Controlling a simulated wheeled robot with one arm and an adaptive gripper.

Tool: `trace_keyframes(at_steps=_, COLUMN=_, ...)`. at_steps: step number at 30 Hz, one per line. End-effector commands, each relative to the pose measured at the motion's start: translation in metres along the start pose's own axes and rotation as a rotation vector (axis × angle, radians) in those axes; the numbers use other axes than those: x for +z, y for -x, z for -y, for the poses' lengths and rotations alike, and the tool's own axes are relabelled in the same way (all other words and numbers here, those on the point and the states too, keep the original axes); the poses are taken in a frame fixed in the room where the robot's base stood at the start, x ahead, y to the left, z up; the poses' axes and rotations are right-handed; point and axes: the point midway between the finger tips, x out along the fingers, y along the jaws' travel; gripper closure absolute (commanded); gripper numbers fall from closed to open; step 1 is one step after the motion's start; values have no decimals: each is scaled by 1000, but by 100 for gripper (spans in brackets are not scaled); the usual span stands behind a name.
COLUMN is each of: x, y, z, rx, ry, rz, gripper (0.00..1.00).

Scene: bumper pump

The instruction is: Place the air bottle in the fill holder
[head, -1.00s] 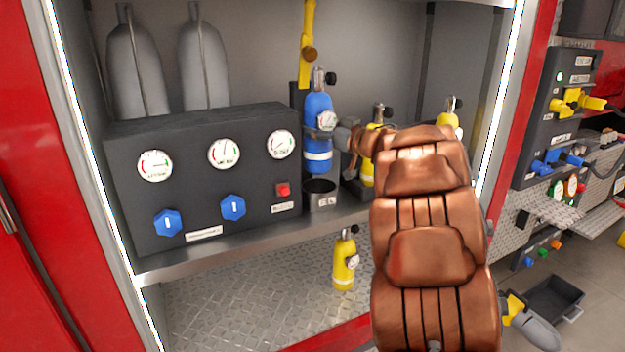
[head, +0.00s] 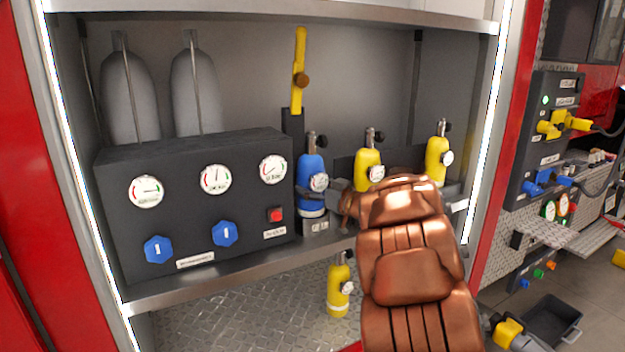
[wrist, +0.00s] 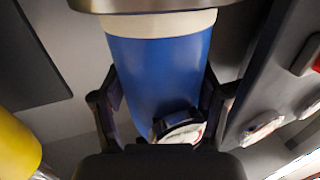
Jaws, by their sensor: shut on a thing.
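The blue air bottle (head: 311,171) stands upright, with a white band near its base, a small gauge on its side and a dark valve on top. It also shows in the wrist view (wrist: 158,65). My gripper (head: 330,190) is shut on its body from the right; in the wrist view the two dark fingers (wrist: 160,100) lie on either side of it. The fill holder (head: 315,226) is a short grey metal cup right under the bottle. The bottle's lower end appears to be inside the cup's rim. The cup's inside is hidden.
A dark panel (head: 195,205) with gauges, blue knobs and a red button stands close on the left. Yellow bottles (head: 368,168) (head: 437,160) stand to the right. Another yellow bottle (head: 339,285) stands on the lower deck. A yellow lever (head: 299,70) rises behind the blue bottle.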

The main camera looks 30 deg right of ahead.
Motion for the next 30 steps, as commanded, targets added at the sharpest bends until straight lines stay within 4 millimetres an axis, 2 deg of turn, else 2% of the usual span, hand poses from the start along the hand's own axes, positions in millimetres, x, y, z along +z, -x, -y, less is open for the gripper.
trace_keyframes(at_steps=12, x=1, y=0, z=0, rx=1, ry=2, rz=-6, gripper=96)
trace_keyframes(at_steps=13, x=3, y=0, z=0, rx=0, ry=2, rz=-3, gripper=25)
trace_keyframes(at_steps=20, x=3, y=0, z=0, rx=0, ry=1, rz=-2, gripper=1)
trace_keyframes(at_steps=30, x=3, y=0, z=0, rx=1, ry=1, rz=-1, gripper=1)
